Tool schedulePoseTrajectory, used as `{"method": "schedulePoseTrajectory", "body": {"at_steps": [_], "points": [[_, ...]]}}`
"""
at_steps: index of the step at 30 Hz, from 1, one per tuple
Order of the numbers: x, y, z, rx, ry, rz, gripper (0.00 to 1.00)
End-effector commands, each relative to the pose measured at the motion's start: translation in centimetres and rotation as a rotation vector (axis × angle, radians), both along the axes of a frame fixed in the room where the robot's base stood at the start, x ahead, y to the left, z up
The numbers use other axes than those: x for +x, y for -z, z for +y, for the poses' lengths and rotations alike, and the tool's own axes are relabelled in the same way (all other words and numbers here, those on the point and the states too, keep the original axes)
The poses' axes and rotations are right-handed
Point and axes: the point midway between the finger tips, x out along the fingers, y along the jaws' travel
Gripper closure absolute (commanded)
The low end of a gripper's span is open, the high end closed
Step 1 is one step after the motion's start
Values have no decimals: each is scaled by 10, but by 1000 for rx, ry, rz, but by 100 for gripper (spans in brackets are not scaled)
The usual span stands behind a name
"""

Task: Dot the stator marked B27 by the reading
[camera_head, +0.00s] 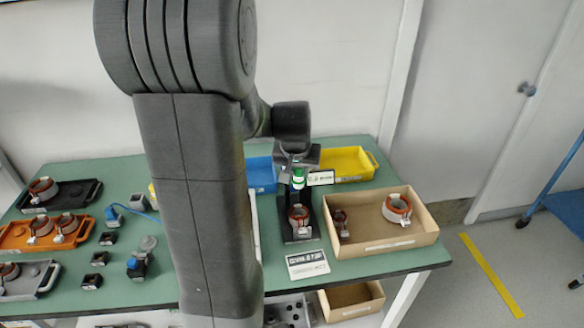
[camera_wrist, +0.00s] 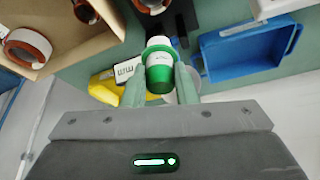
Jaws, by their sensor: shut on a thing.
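My gripper (camera_head: 298,170) is shut on a small green-and-white marker bottle (camera_head: 298,180), held above the black stand (camera_head: 285,225). In the wrist view the bottle (camera_wrist: 160,68) sits between both fingers (camera_wrist: 160,80). A stator (camera_head: 299,214) with a copper-coloured ring stands on the black stand below the bottle, apart from it. A larger stator (camera_head: 397,208) and a smaller dark red one (camera_head: 340,222) are in the cardboard box (camera_head: 385,243). More stators lie on the orange tray (camera_head: 20,238), the black tray (camera_head: 85,190) and the grey tray (camera_head: 30,290). No B27 mark is legible.
A printed card (camera_head: 307,264) lies before the stand, and a small label sign (camera_head: 321,178) is behind it. A yellow bin (camera_head: 350,165) and blue bin (camera_head: 262,174) stand at the back. My arm hides the table's middle.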

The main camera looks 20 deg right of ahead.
Motion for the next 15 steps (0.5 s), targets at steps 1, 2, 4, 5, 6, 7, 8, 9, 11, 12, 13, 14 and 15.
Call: {"method": "schedulePoseTrajectory", "body": {"at_steps": [1, 2, 4, 5, 6, 7, 8, 9, 11, 12, 13, 14, 15], "points": [[0, 2, 0, 0, 0, 0, 96], [0, 4, 0, 0, 0, 0, 96], [0, 7, 0, 0, 0, 0, 96], [0, 9, 0, 0, 0, 0, 96], [0, 12, 0, 0, 0, 0, 96], [0, 15, 0, 0, 0, 0, 96], [0, 17, 0, 0, 0, 0, 96], [0, 21, 0, 0, 0, 0, 96], [0, 26, 0, 0, 0, 0, 96], [0, 30, 0, 0, 0, 0, 96], [0, 33, 0, 1, 0, 1, 96], [0, 35, 0, 1, 0, 1, 96], [0, 39, 0, 1, 0, 1, 96]]}}
